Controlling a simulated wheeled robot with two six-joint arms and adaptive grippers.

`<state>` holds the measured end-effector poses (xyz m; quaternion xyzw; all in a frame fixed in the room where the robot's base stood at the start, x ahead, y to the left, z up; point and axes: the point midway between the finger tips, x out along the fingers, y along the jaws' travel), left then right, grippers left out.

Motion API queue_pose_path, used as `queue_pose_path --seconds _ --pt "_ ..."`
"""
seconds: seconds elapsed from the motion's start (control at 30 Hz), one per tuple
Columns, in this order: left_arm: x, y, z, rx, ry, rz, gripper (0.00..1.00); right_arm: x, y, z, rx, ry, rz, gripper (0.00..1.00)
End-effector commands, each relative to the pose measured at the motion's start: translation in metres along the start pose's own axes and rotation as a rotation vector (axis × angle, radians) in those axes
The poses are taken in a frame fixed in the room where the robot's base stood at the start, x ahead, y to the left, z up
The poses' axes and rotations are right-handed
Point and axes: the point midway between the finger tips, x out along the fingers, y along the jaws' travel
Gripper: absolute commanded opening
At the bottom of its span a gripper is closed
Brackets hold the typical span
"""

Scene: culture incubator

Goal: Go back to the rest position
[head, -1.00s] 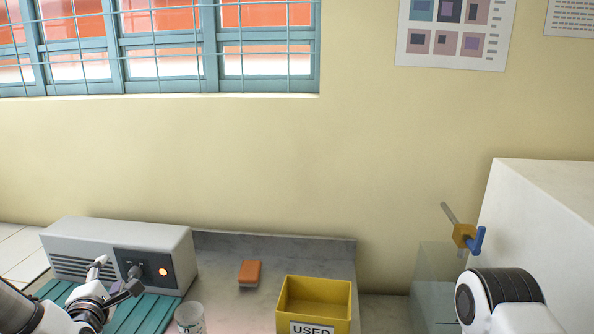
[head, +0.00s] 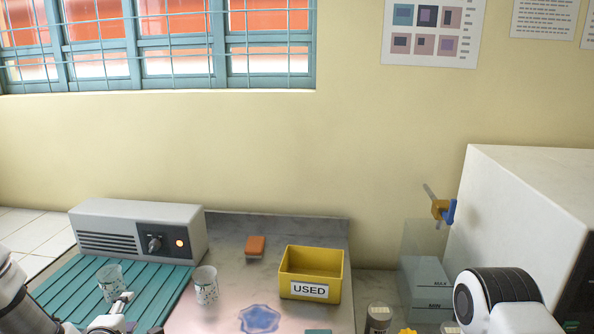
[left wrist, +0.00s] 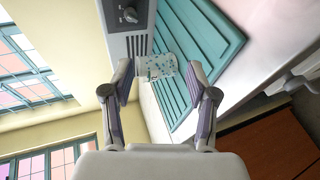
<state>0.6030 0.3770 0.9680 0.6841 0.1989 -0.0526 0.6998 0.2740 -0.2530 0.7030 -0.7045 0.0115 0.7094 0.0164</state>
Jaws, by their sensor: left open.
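My left gripper (head: 138,314) is at the bottom left of the head view, low over the ribbed teal mat (head: 62,288). In the left wrist view its two fingers (left wrist: 160,85) are spread apart. A clear cup with blue-green specks (head: 110,283) stands on the mat just beyond the gripper. A speckled cup also shows past the spread fingers in the left wrist view (left wrist: 157,66), not gripped. My right gripper is out of view; only a white and black part of my right arm shows at the lower right.
A grey box with an orange light (head: 135,230) stands behind the mat. A second speckled cup (head: 206,285), an orange block (head: 256,246), a blue flower-shaped patch (head: 259,318) and a yellow USED bin (head: 311,264) are on the counter. A white cabinet (head: 520,205) stands at right.

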Motion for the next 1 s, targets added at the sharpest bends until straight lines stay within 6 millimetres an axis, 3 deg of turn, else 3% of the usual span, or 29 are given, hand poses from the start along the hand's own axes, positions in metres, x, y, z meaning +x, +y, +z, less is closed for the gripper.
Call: queue_pose_path --seconds 0.23,0.37,0.5,0.6,0.8,0.83,0.87,1.0 --pt "-0.018 -0.092 0.029 0.348 -0.106 -0.234 0.58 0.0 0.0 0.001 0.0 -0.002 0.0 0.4" --pt "-0.044 -0.163 0.045 0.61 -0.227 -0.403 0.58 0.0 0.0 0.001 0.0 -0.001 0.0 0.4" --pt "-0.1 -0.253 0.058 0.962 -0.463 -0.616 0.58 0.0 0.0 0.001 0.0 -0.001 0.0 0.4" --pt "-0.147 -0.305 0.061 1.18 -0.664 -0.734 0.58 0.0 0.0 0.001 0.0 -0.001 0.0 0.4" --pt "-0.243 -0.375 0.056 1.496 -1.093 -0.884 0.58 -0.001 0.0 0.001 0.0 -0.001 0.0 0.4" --pt "-0.229 -0.396 0.057 1.49 -1.075 -0.874 0.58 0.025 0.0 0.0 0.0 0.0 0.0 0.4" --pt "-0.223 -0.406 0.057 1.488 -1.069 -0.871 0.58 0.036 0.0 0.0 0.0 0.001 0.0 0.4" --pt "-0.215 -0.424 0.058 1.485 -1.064 -0.869 0.58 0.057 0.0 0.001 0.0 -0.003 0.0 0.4"
